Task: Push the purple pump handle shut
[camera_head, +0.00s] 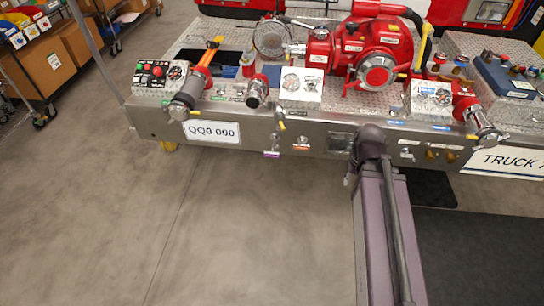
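A small purple pump handle (271,154) hangs at the lower front edge of the metal bumper (240,112), left of the middle. A short thin stem rises above it. It is too small here to tell how far it is pulled out or turned. My purple-grey arm (375,230) rises from the bottom right of the picture to a dark rounded joint (372,140) in front of the bumper, well to the right of the handle. I cannot make out my gripper; it is not seen near the handle.
A red pump (376,50), hose fittings and control boxes crowd the bumper top. An orange-red handle (302,147) is close to the right of the purple one. A plate (212,132) reads QQ0 000. Grey floor (210,220) in front is clear. Carts with boxes stand upper left.

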